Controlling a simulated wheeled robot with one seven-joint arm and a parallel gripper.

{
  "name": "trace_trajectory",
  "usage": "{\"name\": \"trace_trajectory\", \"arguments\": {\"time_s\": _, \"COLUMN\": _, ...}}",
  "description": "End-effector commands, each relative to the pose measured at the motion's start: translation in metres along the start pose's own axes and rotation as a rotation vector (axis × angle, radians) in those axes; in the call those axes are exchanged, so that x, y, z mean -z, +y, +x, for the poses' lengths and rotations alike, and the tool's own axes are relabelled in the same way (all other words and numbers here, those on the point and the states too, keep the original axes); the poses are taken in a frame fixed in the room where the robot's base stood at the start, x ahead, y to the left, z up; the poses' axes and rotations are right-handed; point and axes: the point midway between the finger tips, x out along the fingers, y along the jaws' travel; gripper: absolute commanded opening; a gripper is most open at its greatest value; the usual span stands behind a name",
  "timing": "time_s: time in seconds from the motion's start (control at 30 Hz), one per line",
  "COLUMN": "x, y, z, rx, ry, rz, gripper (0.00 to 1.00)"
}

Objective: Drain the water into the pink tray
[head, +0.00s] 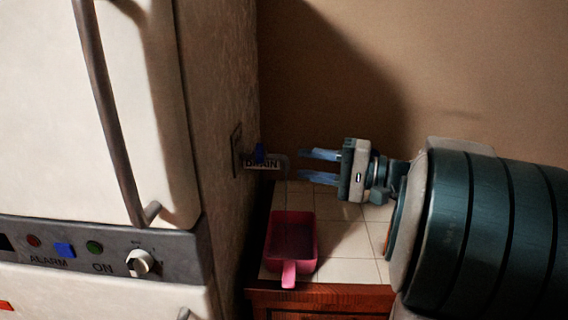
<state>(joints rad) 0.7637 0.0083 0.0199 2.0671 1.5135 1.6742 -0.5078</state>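The pink tray (290,269) sits on the white tiled top of a low wooden cabinet, with its handle toward the front.
The white appliance (80,120) fills the left side, with a long door handle (105,100) and a grey control panel (190,250) with buttons and a knob. A plain brown wall is behind. The tiled top (342,240) is clear right of the tray.

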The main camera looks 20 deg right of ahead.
Motion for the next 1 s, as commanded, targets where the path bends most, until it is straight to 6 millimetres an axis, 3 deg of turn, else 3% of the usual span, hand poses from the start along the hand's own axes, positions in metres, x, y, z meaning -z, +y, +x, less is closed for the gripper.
{"name": "trace_trajectory", "arguments": {"time_s": 0.1, "x": 0.001, "y": 0.001, "z": -0.017, "rx": 0.000, "ry": 0.000, "rz": 0.000, "gripper": 0.31}}
{"name": "trace_trajectory", "arguments": {"time_s": 0.27, "x": 0.000, "y": 0.000, "z": -0.028, "rx": 0.000, "ry": -0.001, "rz": 0.000, "gripper": 0.31}}
{"name": "trace_trajectory", "arguments": {"time_s": 1.0, "x": 0.000, "y": 0.000, "z": -0.029, "rx": 0.000, "ry": -0.001, "rz": 0.000, "gripper": 0.31}}
